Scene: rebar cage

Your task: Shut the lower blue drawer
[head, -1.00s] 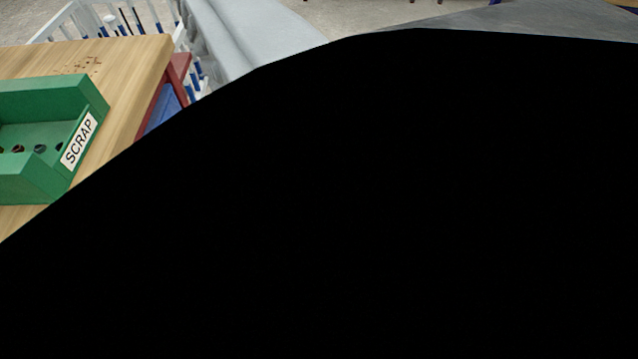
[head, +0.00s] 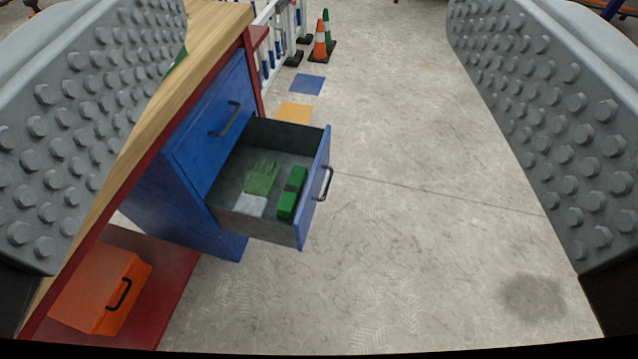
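The lower blue drawer (head: 313,203) is pulled well out of the blue cabinet (head: 175,205) under the bench. Its front has a dark bar handle (head: 325,184) and faces right. Inside lie a green and white glove (head: 261,180) and a green case with a dark band (head: 292,192). The upper blue drawer (head: 212,122) is shut. My gripper (head: 318,130) is open wide, its studded grey fingers at the left and right of the view. It is empty, above and back from the drawer, and touches nothing that I can see.
The wooden bench top (head: 200,55) with its red frame runs along the left. An orange toolbox (head: 100,290) sits on the red lower shelf (head: 175,300). Traffic cones (head: 320,40) and a white barrier (head: 285,35) stand at the back. The concrete floor (head: 420,200) right of the drawer is clear.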

